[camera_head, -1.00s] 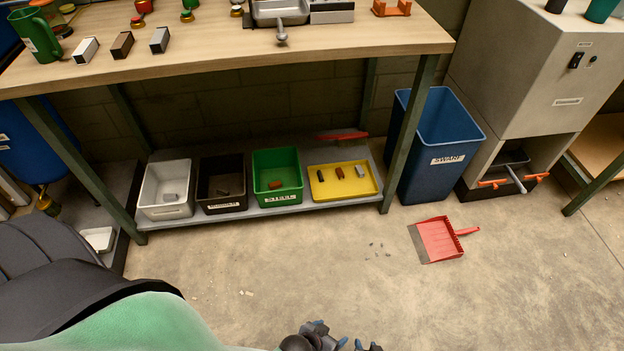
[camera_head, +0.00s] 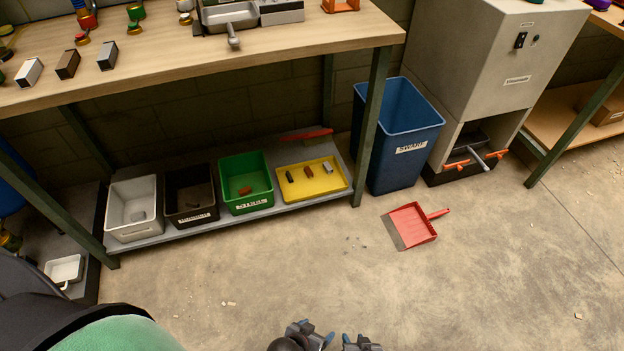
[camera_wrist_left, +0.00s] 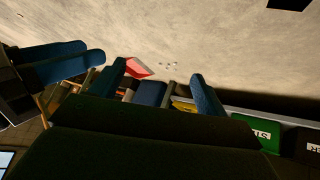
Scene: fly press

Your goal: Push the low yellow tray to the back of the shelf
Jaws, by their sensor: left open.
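The low yellow tray (camera_head: 318,187) sits on the grey low shelf (camera_head: 165,236) under the workbench, at the right end of a row of bins. It holds a dark, a reddish and a grey small block. A slice of it shows between the fingers in the left wrist view (camera_wrist_left: 182,105). My left gripper (camera_head: 313,334) is at the bottom of the head view, open and empty, out over the floor and well short of the tray. My right gripper (camera_head: 361,343) is just right of it, partly cut off; its blue fingers also show in the left wrist view (camera_wrist_left: 62,62).
A green bin (camera_head: 247,205) stands just left of the tray, then a dark bin and a white bin. A red-handled brush (camera_head: 307,134) lies behind the tray. A bench leg (camera_head: 371,120) and blue bin (camera_head: 408,160) are right. A red dustpan (camera_head: 412,226) lies on open floor.

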